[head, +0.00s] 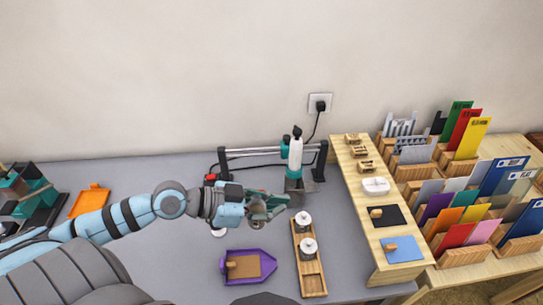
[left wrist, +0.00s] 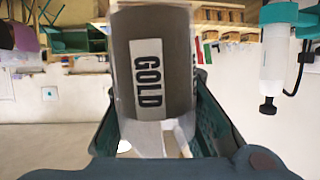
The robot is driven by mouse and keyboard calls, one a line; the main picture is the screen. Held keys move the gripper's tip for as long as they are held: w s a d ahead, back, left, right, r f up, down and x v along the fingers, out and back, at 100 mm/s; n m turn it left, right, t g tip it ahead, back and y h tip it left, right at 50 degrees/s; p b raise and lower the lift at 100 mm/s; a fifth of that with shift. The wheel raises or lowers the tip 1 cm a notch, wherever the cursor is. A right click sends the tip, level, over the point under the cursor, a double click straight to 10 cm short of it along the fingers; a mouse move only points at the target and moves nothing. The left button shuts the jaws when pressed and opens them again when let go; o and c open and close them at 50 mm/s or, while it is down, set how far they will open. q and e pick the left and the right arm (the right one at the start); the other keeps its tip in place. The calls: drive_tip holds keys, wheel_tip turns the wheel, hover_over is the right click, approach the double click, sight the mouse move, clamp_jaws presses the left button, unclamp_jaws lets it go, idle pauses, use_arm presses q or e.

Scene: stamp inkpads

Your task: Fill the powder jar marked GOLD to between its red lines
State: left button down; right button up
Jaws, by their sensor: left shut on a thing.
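My left gripper (head: 268,205) reaches in from the left over the grey table and is shut. In the left wrist view a clear jar with a white label reading GOLD (left wrist: 148,76) stands between its fingers (left wrist: 155,125). The jar's body looks grey-brown, with a clear band at the label's end. The red lines cannot be made out. In the head view the jar is not clearly seen. My right gripper is not in view.
Two white round lidded items (head: 308,247) stand on a wooden tray (head: 313,284). A purple tray (head: 230,277) lies to the left. A wooden shelf (head: 375,250) bounds the right side.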

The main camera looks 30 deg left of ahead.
use_arm(q)
drive_tip(key=w+a+f+n+t+y+b, duration=0.6)
drive_tip(key=w+a+f+n+y+b, duration=0.2)
drive_tip(key=w+a+n, duration=0.6)
wheel_tip(320, 180, down, 3)
drive_tip(key=shift+w+a+r+n+y+b, duration=0.1)
drive_tip(key=shift+w+a+n+y+b, duration=0.3)
drive_tip(key=shift+n+b, duration=0.55)
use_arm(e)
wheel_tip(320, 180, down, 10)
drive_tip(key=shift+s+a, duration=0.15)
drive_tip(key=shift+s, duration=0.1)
use_arm(q)
drive_tip(key=shift+w+d, duration=0.1)
drive_tip(key=shift+w, duration=0.05)
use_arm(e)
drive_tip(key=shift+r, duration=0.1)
use_arm(q)
drive_tip(key=shift+n, duration=0.25)
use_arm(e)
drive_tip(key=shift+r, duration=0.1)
use_arm(q)
drive_tip(key=shift+d+n+t+h, duration=0.15)
drive_tip(key=shift+n+t+h, duration=0.15)
drive_tip(key=shift+w+n, duration=0.1)
drive_tip(key=shift+n, duration=0.2)
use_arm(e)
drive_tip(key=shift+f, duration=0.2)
